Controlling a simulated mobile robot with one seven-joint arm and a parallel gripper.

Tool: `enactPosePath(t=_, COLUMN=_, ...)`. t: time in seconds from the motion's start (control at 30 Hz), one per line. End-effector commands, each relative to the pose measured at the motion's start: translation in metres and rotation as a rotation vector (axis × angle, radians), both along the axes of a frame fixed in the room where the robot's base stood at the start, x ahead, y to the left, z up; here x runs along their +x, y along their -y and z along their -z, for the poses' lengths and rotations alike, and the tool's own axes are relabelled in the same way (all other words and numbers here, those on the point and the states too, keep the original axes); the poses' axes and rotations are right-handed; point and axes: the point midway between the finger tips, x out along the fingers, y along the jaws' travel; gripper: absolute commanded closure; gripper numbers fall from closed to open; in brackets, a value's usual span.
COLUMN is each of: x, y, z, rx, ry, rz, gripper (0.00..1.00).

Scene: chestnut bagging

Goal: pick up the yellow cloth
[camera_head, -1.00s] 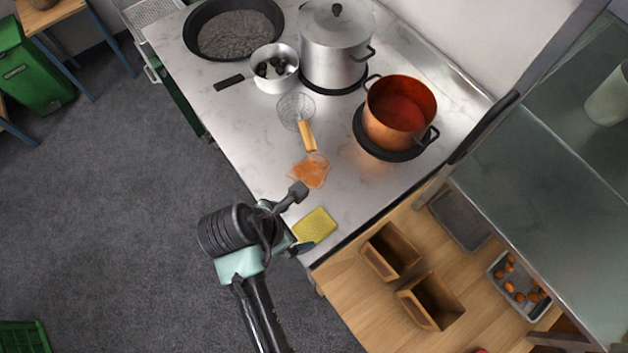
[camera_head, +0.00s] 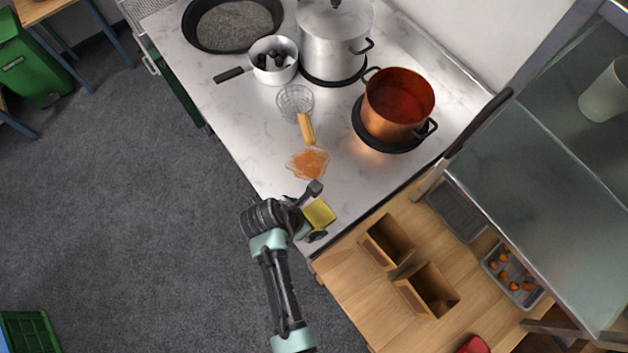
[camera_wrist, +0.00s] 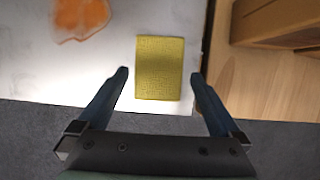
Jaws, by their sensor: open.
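The yellow cloth (camera_head: 319,214) lies flat near the front corner of the white marbled counter. In the wrist view the cloth (camera_wrist: 160,68) is a textured yellow rectangle, mostly ahead of my fingertips and lying between their lines. My gripper (camera_wrist: 159,74) is open and empty, with one finger on each side of the cloth's near part. In the head view my gripper (camera_head: 316,212) is over the counter corner and hides part of the cloth. I cannot tell how high the fingertips are above it.
A copper pot (camera_head: 398,104) sits on a burner (camera_head: 368,140) to the right. Two open brown boxes (camera_head: 428,290) stand on the wooden table (camera_head: 345,287) beside the counter.

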Motion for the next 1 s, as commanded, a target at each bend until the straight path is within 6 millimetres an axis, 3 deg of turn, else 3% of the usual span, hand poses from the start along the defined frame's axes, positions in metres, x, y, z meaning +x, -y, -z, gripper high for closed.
enactPosePath(t=0.23, x=0.006, y=0.006, z=0.022, rx=0.000, ry=0.000, rz=0.001, gripper=0.00)
enactPosePath(t=1.0, x=0.006, y=0.007, z=0.028, rx=0.001, ry=0.002, rz=0.000, gripper=0.00)
